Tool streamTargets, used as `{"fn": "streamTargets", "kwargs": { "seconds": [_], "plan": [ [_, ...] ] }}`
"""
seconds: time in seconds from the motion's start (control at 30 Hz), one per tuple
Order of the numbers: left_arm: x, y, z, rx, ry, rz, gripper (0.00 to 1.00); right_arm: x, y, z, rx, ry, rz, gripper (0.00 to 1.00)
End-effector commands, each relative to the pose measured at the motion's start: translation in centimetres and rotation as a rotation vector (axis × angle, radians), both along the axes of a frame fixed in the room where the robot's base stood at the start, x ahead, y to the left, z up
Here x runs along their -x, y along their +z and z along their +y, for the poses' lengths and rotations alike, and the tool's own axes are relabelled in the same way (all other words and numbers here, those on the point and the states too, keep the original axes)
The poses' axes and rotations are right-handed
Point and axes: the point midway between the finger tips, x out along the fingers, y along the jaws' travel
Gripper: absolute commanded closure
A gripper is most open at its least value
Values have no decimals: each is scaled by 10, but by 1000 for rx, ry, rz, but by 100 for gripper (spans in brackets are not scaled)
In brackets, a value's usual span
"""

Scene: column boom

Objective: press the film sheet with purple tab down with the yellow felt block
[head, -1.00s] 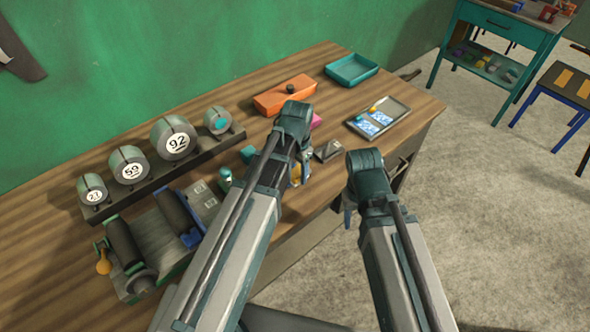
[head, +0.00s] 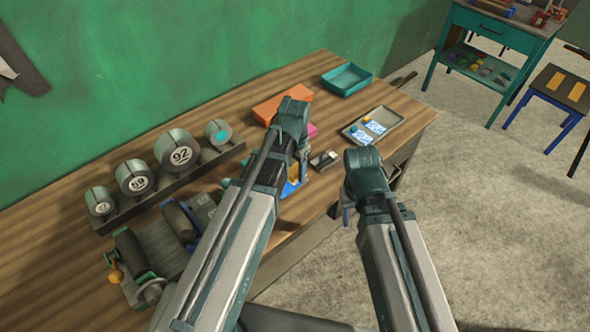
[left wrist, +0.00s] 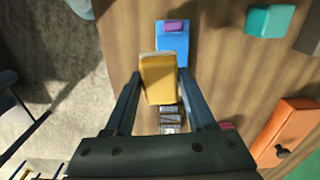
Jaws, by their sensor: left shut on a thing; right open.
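My left gripper (head: 297,176) is shut on the yellow felt block (left wrist: 159,80), whose yellow also shows in the head view between the fingers. The blue film sheet (left wrist: 172,44) with a purple tab (left wrist: 174,26) lies on the wooden bench just beyond the block in the left wrist view. The block covers the sheet's near end there; I cannot tell whether they touch. In the head view a blue edge of the sheet (head: 289,189) shows below the left gripper. My right gripper (head: 347,212) is open and empty over the bench's front edge.
A grey tray (head: 399,137) holds two blue-and-white sheets with yellow and teal tabs. A small dark block (head: 325,160), an orange box (head: 268,108) and a teal tray (head: 347,80) stand nearby. Numbered round weights (head: 180,154) and a roller device (head: 132,252) stand left.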

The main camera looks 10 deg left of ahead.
Motion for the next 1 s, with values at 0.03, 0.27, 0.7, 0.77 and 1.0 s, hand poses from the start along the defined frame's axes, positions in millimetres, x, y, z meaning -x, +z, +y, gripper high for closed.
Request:
{"fn": "streamTargets", "kwargs": {
  "seconds": [0.03, 0.27, 0.7, 0.77, 1.0],
  "plan": [
    [0, -1, 0, 0, 0, 0, 89, 0, -1, 0, 0, 0, 0, 50],
    [0, 4, 0, 0, 0, 0, 89, 0, 4, 0, 0, 0, 0, 50],
    [0, 30, 0, 0, 0, 0, 89, 0, 30, 0, 0, 0, 0, 50],
    [0, 29, 0, 0, 0, 0, 89, 0, 29, 0, 0, 0, 0, 50],
    [0, 29, 0, 0, 0, 0, 89, 0, 29, 0, 0, 0, 0, 50]
  ]
}}
